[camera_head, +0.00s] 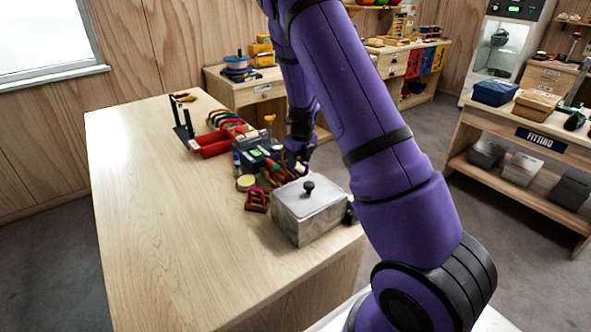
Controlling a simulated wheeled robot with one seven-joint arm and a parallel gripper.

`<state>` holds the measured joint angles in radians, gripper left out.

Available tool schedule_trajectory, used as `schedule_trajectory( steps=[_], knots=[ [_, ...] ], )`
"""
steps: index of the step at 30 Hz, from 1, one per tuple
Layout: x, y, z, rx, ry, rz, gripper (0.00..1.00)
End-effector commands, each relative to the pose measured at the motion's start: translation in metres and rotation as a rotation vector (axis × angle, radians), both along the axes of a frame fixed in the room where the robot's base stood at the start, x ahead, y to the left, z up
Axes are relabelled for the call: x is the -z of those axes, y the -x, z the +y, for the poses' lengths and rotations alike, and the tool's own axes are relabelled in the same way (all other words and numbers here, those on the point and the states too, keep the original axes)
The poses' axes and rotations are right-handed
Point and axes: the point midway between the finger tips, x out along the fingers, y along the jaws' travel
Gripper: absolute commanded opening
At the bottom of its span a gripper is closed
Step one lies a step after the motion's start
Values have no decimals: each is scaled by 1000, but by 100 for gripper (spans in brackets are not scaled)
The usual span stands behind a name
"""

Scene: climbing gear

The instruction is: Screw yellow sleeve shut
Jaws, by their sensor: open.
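My gripper (294,164) points down over the cluttered far right part of the wooden table (150,200), behind the metal box. It is small in view and its fingertips are partly lost among the items there. I see nothing held in it. A small upright yellow piece (269,121) stands just left of my wrist, above a dark device with a green display (256,153). I cannot tell whether this piece is the yellow sleeve, or whether any sleeve is open or screwed shut.
A grey metal box (302,222) with a black-knobbed lid stands at the table's right edge. A red tray (216,143), a black stand (181,128) and a small dark red item (256,199) are nearby. The table's left and front are clear. My arm hides part of the right.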

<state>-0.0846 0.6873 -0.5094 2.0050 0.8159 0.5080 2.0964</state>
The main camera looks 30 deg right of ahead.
Motion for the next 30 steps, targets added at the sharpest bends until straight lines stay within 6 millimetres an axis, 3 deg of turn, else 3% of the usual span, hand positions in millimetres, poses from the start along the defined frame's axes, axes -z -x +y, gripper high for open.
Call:
schedule_trajectory(
  steps=[19,30],
  knots=[
    [-1,0,-8,1,1,-1,47],
    [-11,-1,-9,1,2,-3,47]
  ],
)
